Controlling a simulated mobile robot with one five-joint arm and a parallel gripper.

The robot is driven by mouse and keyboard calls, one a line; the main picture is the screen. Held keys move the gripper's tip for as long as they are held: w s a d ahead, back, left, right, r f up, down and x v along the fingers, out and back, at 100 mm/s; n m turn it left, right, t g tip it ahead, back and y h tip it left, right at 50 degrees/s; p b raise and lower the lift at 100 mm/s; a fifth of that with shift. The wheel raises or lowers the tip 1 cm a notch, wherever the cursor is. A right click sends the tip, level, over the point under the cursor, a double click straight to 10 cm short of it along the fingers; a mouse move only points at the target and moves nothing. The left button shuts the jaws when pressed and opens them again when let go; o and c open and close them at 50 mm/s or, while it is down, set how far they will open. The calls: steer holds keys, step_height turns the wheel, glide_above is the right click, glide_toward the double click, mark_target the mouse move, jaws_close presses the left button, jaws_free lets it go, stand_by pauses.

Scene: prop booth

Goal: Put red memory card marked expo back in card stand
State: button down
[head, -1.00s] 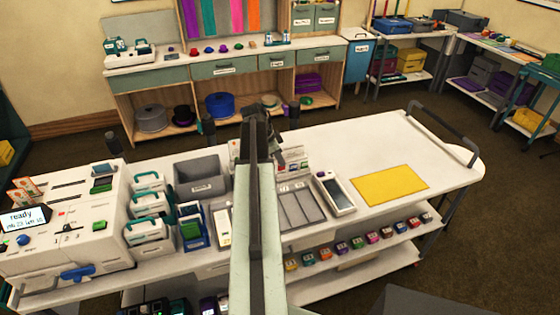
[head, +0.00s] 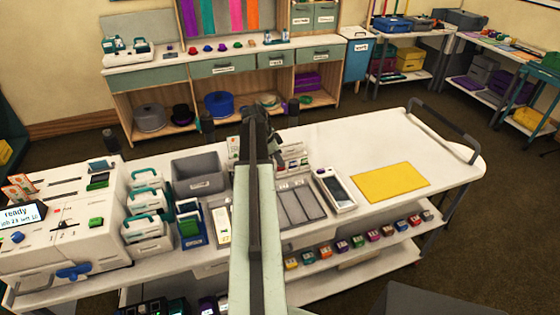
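My gripper (head: 284,122) is a small dark shape at the far end of my arm, above the back part of the white cart. I cannot see whether its fingers are apart or whether they hold anything. A white holder with small printed cards (head: 293,157) stands just beyond and right of my arm, partly hidden by it; it may be the card stand. I cannot pick out a red memory card marked expo, and the lettering is too small to read.
The white cart carries a machine with a display (head: 22,217), a grey bin (head: 200,175), a blue rack (head: 191,225), a grey compartment tray (head: 300,203), a handheld device (head: 336,189) and a yellow mat (head: 390,182). The cart's back right is clear. Several small coloured blocks (head: 341,246) line the lower shelf.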

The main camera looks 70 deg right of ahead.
steer(key=shift+f+b, duration=0.4)
steer(key=shift+f, duration=0.15)
steer(key=c, duration=1.5)
jaws_free()
steer(key=shift+c, duration=0.2)
steer(key=p+v, duration=0.7)
steer(key=v, duration=0.1)
steer(key=shift+f, duration=0.1)
